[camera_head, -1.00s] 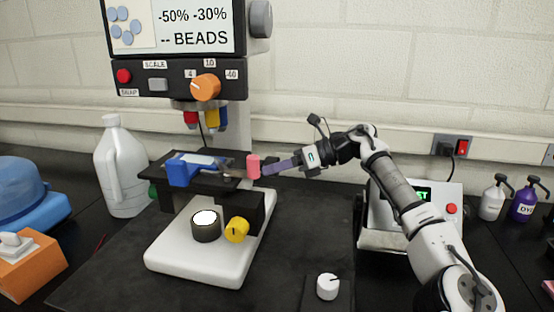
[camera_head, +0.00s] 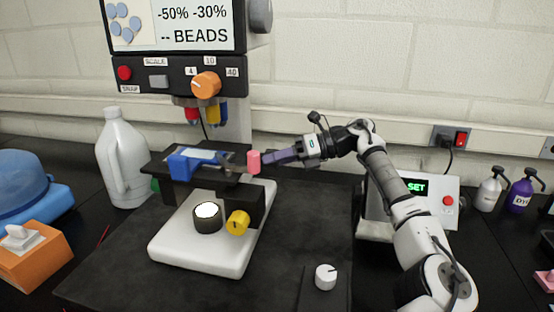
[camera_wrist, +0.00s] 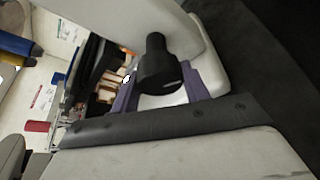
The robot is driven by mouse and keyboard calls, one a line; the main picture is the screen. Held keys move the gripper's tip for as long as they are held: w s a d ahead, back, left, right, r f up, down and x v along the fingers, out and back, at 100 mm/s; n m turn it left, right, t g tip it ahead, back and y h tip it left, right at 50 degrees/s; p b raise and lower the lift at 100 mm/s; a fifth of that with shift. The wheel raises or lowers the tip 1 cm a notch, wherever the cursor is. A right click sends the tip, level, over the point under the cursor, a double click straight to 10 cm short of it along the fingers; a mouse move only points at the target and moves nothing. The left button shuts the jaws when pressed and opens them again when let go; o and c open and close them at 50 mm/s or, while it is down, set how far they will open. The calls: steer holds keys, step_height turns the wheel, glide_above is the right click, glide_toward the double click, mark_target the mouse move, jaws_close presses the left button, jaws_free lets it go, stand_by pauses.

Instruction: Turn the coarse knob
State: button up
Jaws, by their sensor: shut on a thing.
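The microscope has a white base (camera_head: 165,257), a dark stage (camera_head: 155,168) and a pink cylinder (camera_head: 254,162) at the stage's right end. My gripper (camera_head: 268,158) reaches in from the right, its purple fingers at the pink cylinder in the head view. In the wrist view, a black knob (camera_wrist: 158,66) stands between the purple fingers of my gripper (camera_wrist: 160,95), which look shut on it. This appears to be the coarse knob; I cannot make it out in the head view. The white base (camera_wrist: 200,40) shows behind it.
A yellow knob (camera_head: 237,222) and a lit lamp (camera_head: 207,218) are low on the microscope. An orange knob (camera_head: 205,85) is on the panel above. A white jug (camera_head: 123,165) stands left. A white knob (camera_head: 326,277) is at front; a display box (camera_head: 440,205) stands right.

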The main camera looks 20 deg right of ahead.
steer(key=o, duration=1)
steer(key=shift+c, duration=0.2)
steer(key=shift+d, duration=0.15)
steer(key=v, duration=1.3)
steer(key=shift+s+d+b, duration=0.15)
steer(key=shift+d+b, duration=0.1)
steer(key=shift+b, duration=0.15)
steer(key=shift+r, duration=0.1)
